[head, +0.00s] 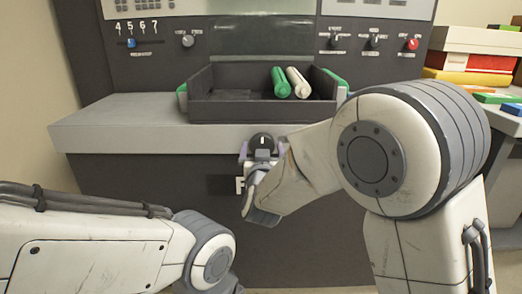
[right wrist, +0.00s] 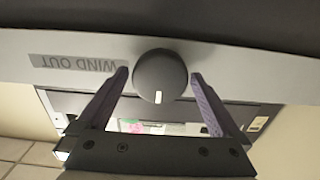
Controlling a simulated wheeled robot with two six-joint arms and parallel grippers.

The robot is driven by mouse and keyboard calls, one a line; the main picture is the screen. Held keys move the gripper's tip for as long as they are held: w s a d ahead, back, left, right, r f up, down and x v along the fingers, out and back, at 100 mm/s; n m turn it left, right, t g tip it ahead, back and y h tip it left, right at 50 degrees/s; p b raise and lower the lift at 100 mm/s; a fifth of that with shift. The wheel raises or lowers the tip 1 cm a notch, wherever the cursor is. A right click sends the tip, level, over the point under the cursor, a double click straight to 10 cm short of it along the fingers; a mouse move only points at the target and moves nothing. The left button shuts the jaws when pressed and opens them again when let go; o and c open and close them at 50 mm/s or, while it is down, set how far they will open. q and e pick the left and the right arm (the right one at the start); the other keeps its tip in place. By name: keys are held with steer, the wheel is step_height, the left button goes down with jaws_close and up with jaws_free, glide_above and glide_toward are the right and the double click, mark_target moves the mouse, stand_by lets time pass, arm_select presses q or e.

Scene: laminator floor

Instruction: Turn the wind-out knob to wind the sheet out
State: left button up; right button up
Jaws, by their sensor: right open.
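The wind-out knob (head: 262,142) is round and black with a white mark, on the front edge of the machine's grey ledge. In the right wrist view the knob (right wrist: 160,77) sits between the two purple fingertips of my right gripper (right wrist: 162,85), with a gap on each side. In the head view my right gripper (head: 262,152) is at the knob, open, partly hidden by its own arm. A label reading "WIND OUT" (right wrist: 78,63) is beside the knob, upside down in the wrist view. My left arm is at the lower left; its gripper is out of view.
A dark open tray (head: 235,112) on the grey ledge (head: 110,125) holds a green and a white roll (head: 297,82). The control panel (head: 265,38) with small knobs and a slider is behind. Stacked coloured boxes (head: 470,62) stand at the right.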

steer(key=c, duration=1.1)
steer(key=shift+a, duration=0.1)
steer(key=shift+c, duration=0.2)
